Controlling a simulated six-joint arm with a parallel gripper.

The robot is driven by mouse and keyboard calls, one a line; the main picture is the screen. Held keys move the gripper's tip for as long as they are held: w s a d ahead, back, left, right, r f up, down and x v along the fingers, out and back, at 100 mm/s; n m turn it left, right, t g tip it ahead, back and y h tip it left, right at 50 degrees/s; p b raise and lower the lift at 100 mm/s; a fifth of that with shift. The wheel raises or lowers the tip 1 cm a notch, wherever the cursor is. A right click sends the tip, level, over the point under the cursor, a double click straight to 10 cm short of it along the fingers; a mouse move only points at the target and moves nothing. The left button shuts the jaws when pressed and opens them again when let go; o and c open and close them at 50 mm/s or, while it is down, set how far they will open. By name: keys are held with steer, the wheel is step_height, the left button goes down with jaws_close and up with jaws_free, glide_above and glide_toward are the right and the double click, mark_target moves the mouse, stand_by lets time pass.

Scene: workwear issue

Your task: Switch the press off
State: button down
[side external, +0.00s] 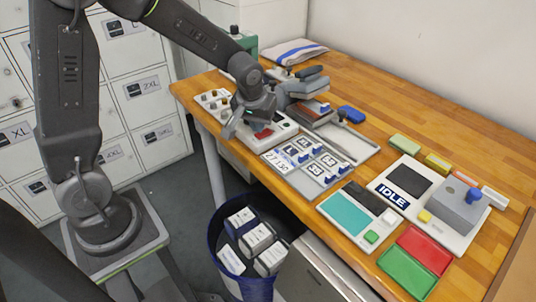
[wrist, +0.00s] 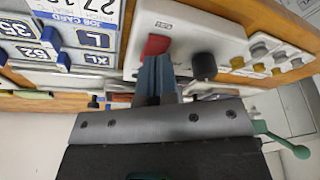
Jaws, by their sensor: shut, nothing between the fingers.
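A red rocker switch (wrist: 156,46) sits on a white control box (wrist: 185,22) in the wrist view, with a small label above it. In the side external view the red switch (side external: 263,134) shows just below my gripper. My gripper (wrist: 157,62) is shut and empty, with its blue-grey fingertips at the lower edge of the red switch. I cannot tell whether they touch it. A black knob (wrist: 204,66) stands on the same box, right of the fingers. The press (side external: 305,84) appears to be the grey machine behind my wrist, partly hidden.
Several knobs (wrist: 259,50) stand on a neighbouring panel. A grey board with number and size tiles (side external: 305,165) lies in front. A white unit with an IDLE display (side external: 392,196) is at the right, near red (side external: 424,249) and green (side external: 407,273) trays. A blue bin (side external: 215,235) stands below the table.

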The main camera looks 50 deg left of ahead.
mark_target(258, 136)
steer(key=shift+f, duration=0.8)
stand_by(0.4)
steer(key=shift+r, duration=3.55)
steer(key=s+d+r+m+t, duration=0.1)
steer(key=s+d+r+m, duration=0.2)
steer(key=s, duration=0.7)
steer(key=s+d+r+m+t+h, duration=0.1)
steer(key=s+d+r+m, duration=0.2)
steer(key=s, duration=0.6)
step_height(258, 136, up, 2)
steer(key=shift+s+d+r+t+h, duration=0.2)
steer(key=shift+s+d+t+h, duration=0.1)
steer(key=shift+s, duration=0.1)
steer(key=c, duration=1.8)
jaws_free()
